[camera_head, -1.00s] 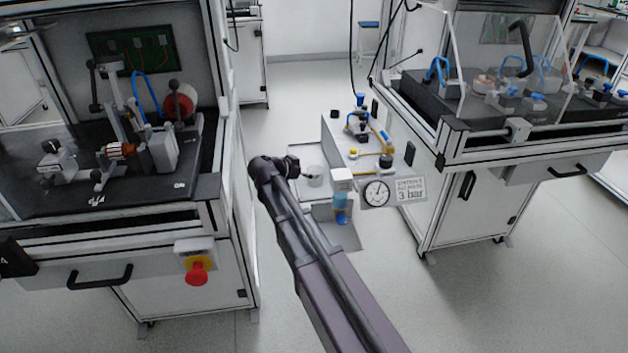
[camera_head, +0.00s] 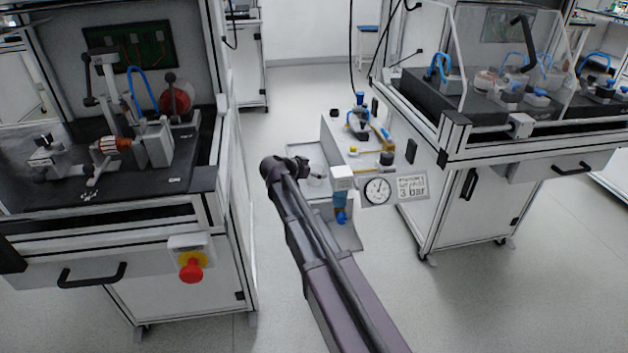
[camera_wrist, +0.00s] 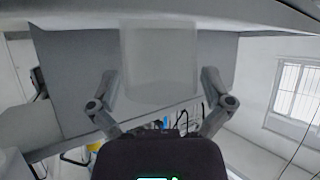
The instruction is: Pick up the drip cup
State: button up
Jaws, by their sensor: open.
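The drip cup (camera_wrist: 160,65) is a translucent, whitish cup. In the wrist view it sits at the upper middle, between the two spread fingers of my gripper (camera_wrist: 160,90). The fingers stand to either side of it with gaps showing, and I cannot tell how deep the cup is between them. In the head view the cup (camera_head: 317,180) shows small beside the end of my gripper (camera_head: 301,166), next to the air unit with the blue bowl. My gripper is open, and its fingers are mostly hidden there by my own arm.
The air unit (camera_head: 341,196) with a pressure gauge (camera_head: 377,190) and a "3 bar" sign (camera_head: 412,187) stands right of the cup. A left bench (camera_head: 110,180) with a red stop button (camera_head: 191,266) and a right cabinet (camera_head: 465,205) flank my arm. Floor shows between them.

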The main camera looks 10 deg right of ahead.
dwell(0.4)
jog(key=c, duration=0.8)
jog(key=shift+a, duration=0.1)
jog(key=shift+r, duration=0.15)
notch_tip(320, 180, up, 10)
jog(key=p, duration=1)
